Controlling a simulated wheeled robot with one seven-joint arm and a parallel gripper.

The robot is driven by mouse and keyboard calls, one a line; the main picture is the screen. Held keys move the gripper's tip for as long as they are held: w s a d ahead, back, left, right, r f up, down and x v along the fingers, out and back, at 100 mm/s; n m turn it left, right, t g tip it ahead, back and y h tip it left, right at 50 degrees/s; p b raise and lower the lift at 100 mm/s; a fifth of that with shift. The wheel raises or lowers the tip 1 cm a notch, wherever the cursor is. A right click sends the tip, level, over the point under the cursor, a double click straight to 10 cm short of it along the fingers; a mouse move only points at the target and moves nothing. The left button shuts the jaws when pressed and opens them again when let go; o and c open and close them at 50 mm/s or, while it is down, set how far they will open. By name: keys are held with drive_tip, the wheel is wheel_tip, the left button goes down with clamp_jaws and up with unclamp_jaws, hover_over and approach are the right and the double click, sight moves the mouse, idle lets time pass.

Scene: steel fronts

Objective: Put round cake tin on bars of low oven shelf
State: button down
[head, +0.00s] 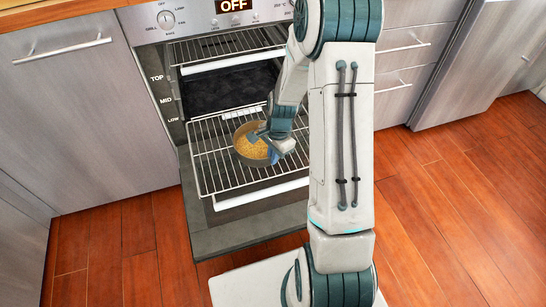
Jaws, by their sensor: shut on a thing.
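The round cake tin (241,155) shows in the head view, with a yellow-brown filling. It is at the pulled-out low oven shelf (213,167), over its wire bars. I cannot tell whether it rests on the bars or hangs just above them. My gripper (268,147) is shut on the tin's right side. My gripper and wrist hide part of the tin's right edge. The oven (172,84) is open, with TOP, MID and LOW marked on its left frame.
An upper rack (215,46) sits above the low shelf. The oven door (230,228) lies open below. Steel drawers (398,82) stand to the right and a steel cabinet (80,120) to the left. The wooden floor (440,220) is clear at the right.

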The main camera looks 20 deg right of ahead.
drive_tip(key=shift+f, duration=0.1)
drive_tip(key=c, duration=1.6)
unclamp_jaws()
wheel_tip(320, 180, up, 12)
drive_tip(key=d+f+p, duration=0.1)
drive_tip(key=d+p, duration=0.1)
drive_tip(key=p, duration=0.3)
drive_tip(key=s+a+r+n, duration=0.3)
drive_tip(key=s+r+n, duration=0.4)
drive_tip(key=s, duration=0.2)
drive_tip(key=s+a+r+n+t+h, duration=0.1)
drive_tip(key=s+a+r+n, duration=0.1)
drive_tip(key=s+r+n, duration=0.4)
drive_tip(key=shift+s+a+r+n, duration=0.4)
drive_tip(key=shift+s+r, duration=0.85)
drive_tip(key=shift+s, duration=0.3)
